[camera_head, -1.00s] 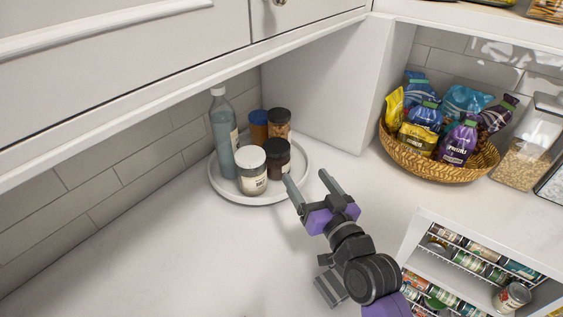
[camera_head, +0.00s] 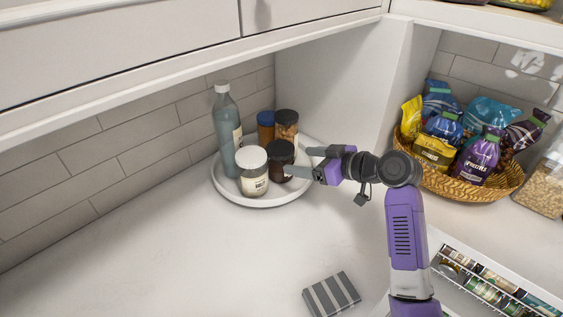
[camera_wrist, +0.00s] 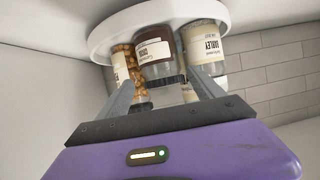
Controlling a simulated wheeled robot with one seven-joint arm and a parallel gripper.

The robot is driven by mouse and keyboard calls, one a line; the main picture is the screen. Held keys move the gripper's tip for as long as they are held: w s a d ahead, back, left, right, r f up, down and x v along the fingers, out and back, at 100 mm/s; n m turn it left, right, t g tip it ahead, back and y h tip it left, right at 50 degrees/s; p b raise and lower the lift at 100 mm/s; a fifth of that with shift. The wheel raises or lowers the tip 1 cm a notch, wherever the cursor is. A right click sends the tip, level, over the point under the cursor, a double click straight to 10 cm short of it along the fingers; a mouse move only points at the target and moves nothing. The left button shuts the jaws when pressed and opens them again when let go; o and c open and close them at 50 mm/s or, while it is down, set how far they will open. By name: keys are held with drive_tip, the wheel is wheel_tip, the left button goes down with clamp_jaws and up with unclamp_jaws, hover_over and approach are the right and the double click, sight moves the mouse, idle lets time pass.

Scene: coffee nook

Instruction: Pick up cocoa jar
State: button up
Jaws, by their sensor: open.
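The cocoa jar (camera_head: 280,163) is a dark brown jar with a dark lid, standing upright at the right front of a round white tray (camera_head: 232,199). In the wrist view, upside down, the jar (camera_wrist: 168,45) shows a white label and sits ahead of and between my fingers. My gripper (camera_head: 299,161) is open and comes in from the right at the jar, with its fingers pointing left. It also shows in the wrist view (camera_wrist: 163,82). I cannot tell whether a finger touches the jar.
A white-lidded barley jar (camera_head: 252,171) stands close left of the cocoa jar. A nut jar (camera_head: 286,126), a blue-lidded jar (camera_head: 265,128) and a tall bottle (camera_head: 227,130) share the tray. A snack basket (camera_head: 470,188) is at right. An upper cabinet overhangs. The front counter is mostly clear.

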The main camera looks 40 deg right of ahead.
sight(291, 159)
drive_tip(key=shift+p+x, duration=1.05)
drive_tip(key=shift+x, duration=2.5)
drive_tip(key=c, duration=1.4)
